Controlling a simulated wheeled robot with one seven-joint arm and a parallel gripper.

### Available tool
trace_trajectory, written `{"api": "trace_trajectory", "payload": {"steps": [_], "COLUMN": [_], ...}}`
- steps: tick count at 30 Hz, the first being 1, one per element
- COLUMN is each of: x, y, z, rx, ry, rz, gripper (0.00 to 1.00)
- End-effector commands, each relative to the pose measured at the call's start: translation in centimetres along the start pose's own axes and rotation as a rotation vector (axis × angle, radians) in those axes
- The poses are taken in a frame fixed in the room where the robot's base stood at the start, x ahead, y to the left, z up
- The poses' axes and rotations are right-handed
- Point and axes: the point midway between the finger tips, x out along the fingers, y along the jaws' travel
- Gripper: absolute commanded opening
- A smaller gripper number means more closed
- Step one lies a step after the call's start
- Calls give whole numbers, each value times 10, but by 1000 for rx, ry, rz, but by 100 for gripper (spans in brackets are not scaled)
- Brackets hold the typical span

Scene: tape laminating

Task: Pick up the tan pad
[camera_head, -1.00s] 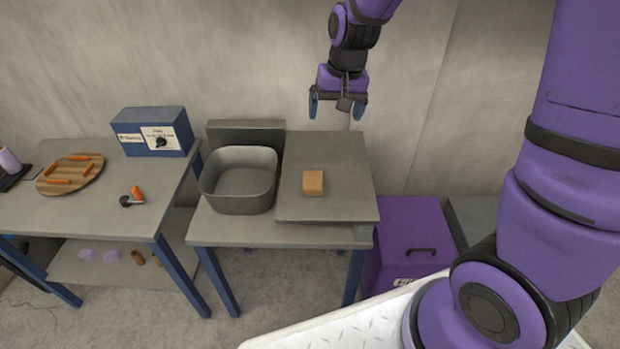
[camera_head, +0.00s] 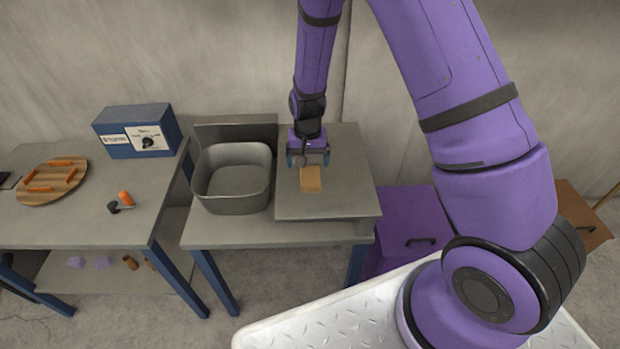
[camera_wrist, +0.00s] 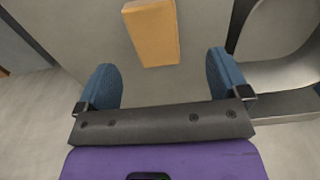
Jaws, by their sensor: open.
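The tan pad (camera_head: 311,180) is a small block lying on the raised grey board (camera_head: 340,195) of the middle table. My gripper (camera_head: 308,160) is just behind the pad in the head view, pointing down, open and empty. In the wrist view, the tan pad (camera_wrist: 152,32) lies beyond the open fingers, roughly in line with the space between them. The blue fingertips (camera_wrist: 163,78) are apart and not touching it. The height of the fingers above the board is hard to tell.
A grey basin (camera_head: 234,180) stands left of the board, with an upright grey panel (camera_head: 236,130) behind it. A blue box (camera_head: 138,130), a round wooden board (camera_head: 52,182) with orange sticks and an orange-handled tool (camera_head: 124,199) are on the left table. A purple box (camera_head: 405,225) stands right.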

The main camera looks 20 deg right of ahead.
Motion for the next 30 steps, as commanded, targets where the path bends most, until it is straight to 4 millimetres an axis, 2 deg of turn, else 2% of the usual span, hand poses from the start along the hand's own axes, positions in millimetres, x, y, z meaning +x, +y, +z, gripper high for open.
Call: {"api": "trace_trajectory", "payload": {"steps": [3,11,19,29,30], "x": [14,32,66,73,73], "y": [0,3,7,7,7], "z": [0,0,0,-1,-1], "rx": [-1,-1,-2,-2,-2], "ry": [-1,-1,0,2,2], "rz": [0,0,-1,-2,-2], "gripper": [94,94,94,94,89]}}
